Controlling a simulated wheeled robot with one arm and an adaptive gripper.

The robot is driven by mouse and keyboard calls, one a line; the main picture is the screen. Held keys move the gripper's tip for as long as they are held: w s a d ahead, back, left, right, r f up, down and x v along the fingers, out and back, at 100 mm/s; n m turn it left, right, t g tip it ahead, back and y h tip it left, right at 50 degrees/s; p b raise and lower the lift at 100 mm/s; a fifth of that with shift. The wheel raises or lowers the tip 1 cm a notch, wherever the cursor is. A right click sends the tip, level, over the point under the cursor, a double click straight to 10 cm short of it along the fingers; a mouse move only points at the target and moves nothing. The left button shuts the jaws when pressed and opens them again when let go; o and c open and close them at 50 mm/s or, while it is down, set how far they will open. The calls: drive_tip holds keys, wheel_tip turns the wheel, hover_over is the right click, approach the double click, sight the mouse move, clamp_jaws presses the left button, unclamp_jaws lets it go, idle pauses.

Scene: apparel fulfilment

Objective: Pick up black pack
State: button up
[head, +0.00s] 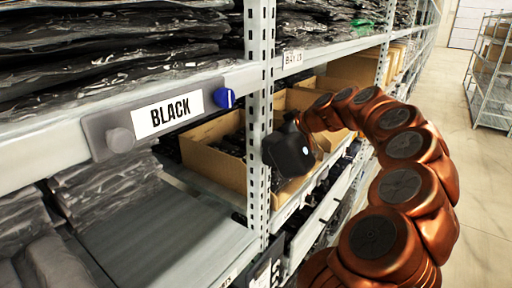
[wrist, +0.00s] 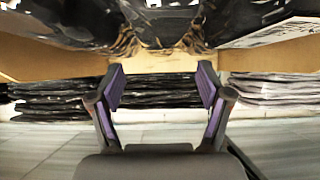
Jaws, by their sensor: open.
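Black packs in shiny clear wrap lie stacked on the upper shelf (head: 110,45) above the BLACK label (head: 168,115). In the wrist view, a stack of dark packs (wrist: 160,90) shows beyond and between my fingers. My gripper (wrist: 160,72) is open and empty, with purple pads on both fingers. In the head view, its dark wrist housing is in front of the shelf bay, right of the upright post, and the fingers are hidden.
A perforated metal post (head: 258,110) stands left of my wrist. Open cardboard boxes (head: 215,160) sit on the shelf behind it. Shiny wrapped packs (wrist: 165,22) hang close across the top of the wrist view. Paler packs (wrist: 268,90) lie at its right. The aisle floor (head: 470,180) is clear.

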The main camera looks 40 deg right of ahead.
drive_tip(key=shift+p+x, duration=0.85)
drive_tip(key=shift+x, duration=1.5)
drive_tip(key=shift+s, duration=0.1)
drive_tip(key=c, duration=1.4)
drive_tip(key=shift+r, duration=0.1)
